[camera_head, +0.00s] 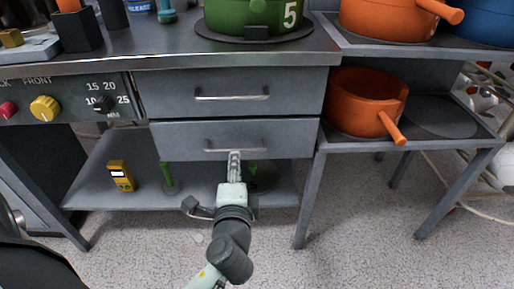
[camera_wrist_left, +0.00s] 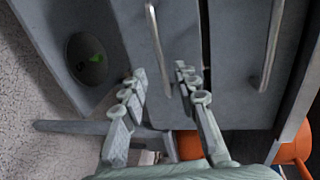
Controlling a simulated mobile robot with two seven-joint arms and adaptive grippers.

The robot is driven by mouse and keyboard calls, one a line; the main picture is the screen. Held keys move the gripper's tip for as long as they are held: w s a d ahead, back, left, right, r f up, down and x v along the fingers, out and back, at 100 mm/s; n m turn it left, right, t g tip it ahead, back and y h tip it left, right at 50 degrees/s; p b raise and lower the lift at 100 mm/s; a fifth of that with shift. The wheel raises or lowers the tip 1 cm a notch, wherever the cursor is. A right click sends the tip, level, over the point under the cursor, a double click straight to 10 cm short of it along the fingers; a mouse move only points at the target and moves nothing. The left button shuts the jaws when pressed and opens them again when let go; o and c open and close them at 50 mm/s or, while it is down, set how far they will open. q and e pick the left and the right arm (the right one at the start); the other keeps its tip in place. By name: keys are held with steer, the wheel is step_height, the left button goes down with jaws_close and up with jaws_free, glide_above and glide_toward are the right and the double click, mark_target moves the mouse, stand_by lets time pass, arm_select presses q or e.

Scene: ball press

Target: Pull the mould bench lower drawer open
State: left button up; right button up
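The mould bench lower drawer (camera_head: 180,141) is a grey front under the upper drawer. It looks shut or nearly so. Its pale bar handle (camera_head: 222,150) also shows in the left wrist view (camera_wrist_left: 156,38). My left gripper (camera_head: 235,157) is at the handle, reaching up from below in the head view. In the left wrist view its fingers (camera_wrist_left: 160,82) are apart, with the near end of the bar between the fingertips. I see no clear contact. My right gripper is in neither view.
The upper drawer (camera_head: 190,82) has its own handle (camera_head: 232,97), also in the left wrist view (camera_wrist_left: 272,45). A lower shelf (camera_head: 95,190) holds a yellow device (camera_head: 121,176). An orange pot (camera_head: 362,103) stands on the side rack at right. Open floor lies in front.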

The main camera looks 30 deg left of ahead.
mark_target(236, 149)
arm_select(q)
steer(key=x, duration=0.7)
steer(key=shift+w+a, duration=0.2)
steer(key=shift+w, duration=0.15)
jaws_close()
